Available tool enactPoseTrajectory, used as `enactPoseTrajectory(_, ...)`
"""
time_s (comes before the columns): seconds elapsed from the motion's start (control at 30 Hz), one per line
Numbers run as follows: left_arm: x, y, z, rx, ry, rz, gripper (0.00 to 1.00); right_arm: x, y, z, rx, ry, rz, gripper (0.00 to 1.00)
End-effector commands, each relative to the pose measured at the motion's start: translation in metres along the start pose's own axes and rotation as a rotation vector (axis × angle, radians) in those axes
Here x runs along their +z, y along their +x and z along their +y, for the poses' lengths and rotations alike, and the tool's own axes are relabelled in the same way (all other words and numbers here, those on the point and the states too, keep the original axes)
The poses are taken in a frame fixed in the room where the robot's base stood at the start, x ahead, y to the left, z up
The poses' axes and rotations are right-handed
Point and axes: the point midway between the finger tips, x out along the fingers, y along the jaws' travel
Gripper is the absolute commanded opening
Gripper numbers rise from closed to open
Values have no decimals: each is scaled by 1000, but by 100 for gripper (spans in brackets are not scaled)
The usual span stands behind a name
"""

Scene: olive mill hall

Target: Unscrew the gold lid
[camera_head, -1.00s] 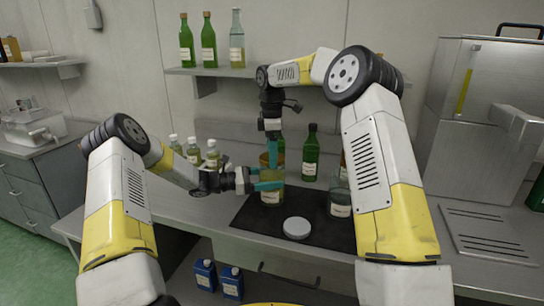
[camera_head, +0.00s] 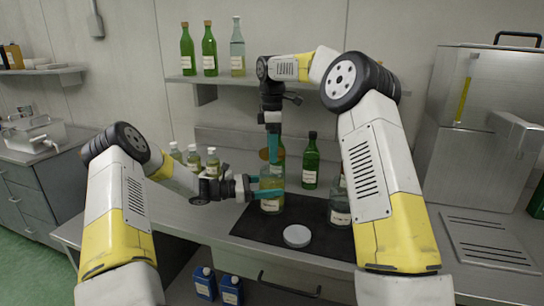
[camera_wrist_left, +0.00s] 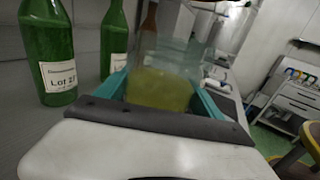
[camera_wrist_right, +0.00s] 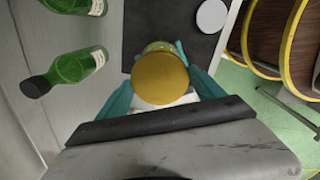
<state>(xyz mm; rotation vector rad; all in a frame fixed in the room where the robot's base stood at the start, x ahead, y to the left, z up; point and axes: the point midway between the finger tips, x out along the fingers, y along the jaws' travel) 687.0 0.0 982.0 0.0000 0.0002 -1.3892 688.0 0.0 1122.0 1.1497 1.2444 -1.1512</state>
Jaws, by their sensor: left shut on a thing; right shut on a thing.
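The glass jar (camera_head: 272,206) with yellowish-green liquid and a pale label stands upright at the dark mat. My left gripper (camera_head: 268,190) is shut on its body from the left; the left wrist view shows the jar (camera_wrist_left: 160,90) between the teal fingers. The gold lid (camera_head: 264,154) is round and flat-topped. My right gripper (camera_head: 273,148) points down from above and is shut on the lid; the right wrist view shows the lid (camera_wrist_right: 160,78) between its fingers. The lid appears raised above the jar; the exact gap is hard to see.
A pale grey disc (camera_head: 297,236) lies on the dark mat (camera_head: 258,226) in front of the jar. A green bottle (camera_head: 311,162) stands behind, and a clear labelled bottle (camera_head: 340,208) to the right. Small capped bottles (camera_head: 194,158) stand left. A shelf (camera_head: 215,78) with bottles hangs above.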

Motion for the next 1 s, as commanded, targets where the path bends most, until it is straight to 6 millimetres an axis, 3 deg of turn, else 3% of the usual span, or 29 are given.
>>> enactPoseTrajectory(0.27, 0, 0, 0, 1, 0, -1, 0, 0, -5, 0, -1, 0, 0, 29)
enactPoseTrajectory(0.3, 0, 0, 0, 1, 0, -1, 81, 0, -5, 0, -1, 0, 0, 29)
enactPoseTrajectory(0.4, 0, 0, 0, 0, 0, -1, 100, 0, -5, 0, -1, 0, 0, 29)
enactPoseTrajectory(0.73, 0, -6, 0, 2, 0, 0, 100, 0, -5, 0, -1, 0, 0, 29)
enactPoseTrajectory(1.0, 0, -57, 1, 4, 1, 0, 100, 0, -4, 0, -1, 0, 0, 29)
